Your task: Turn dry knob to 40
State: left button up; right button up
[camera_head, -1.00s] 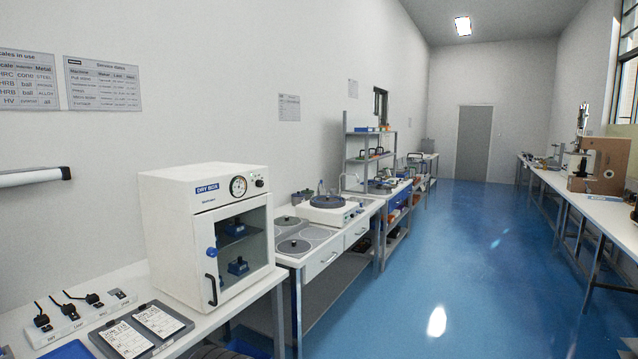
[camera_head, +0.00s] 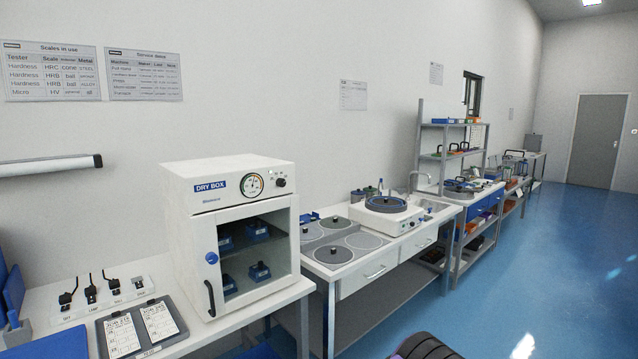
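The white dry box (camera_head: 240,235) stands on the table at the left, labelled DRY BOX. Its black knob (camera_head: 281,182) is at the upper right of the front panel, right of a round dial gauge (camera_head: 252,185). The knob's setting is too small to read. The glass door is shut, with a blue knob and a black handle on its left side. Several blue items sit on the shelves inside. Neither of my grippers can be made out in the view.
A polishing bench (camera_head: 350,284) stands to the right. Blue floor (camera_head: 500,270) is open at right. A dark rounded object (camera_head: 424,346) shows at the bottom edge.

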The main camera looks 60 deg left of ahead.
aim_at(280, 182)
jog(key=u, duration=0.2)
jog(key=i, duration=0.8)
jog(key=u, duration=1.3)
jog(key=i, duration=0.7)
jog(key=u, duration=0.8)
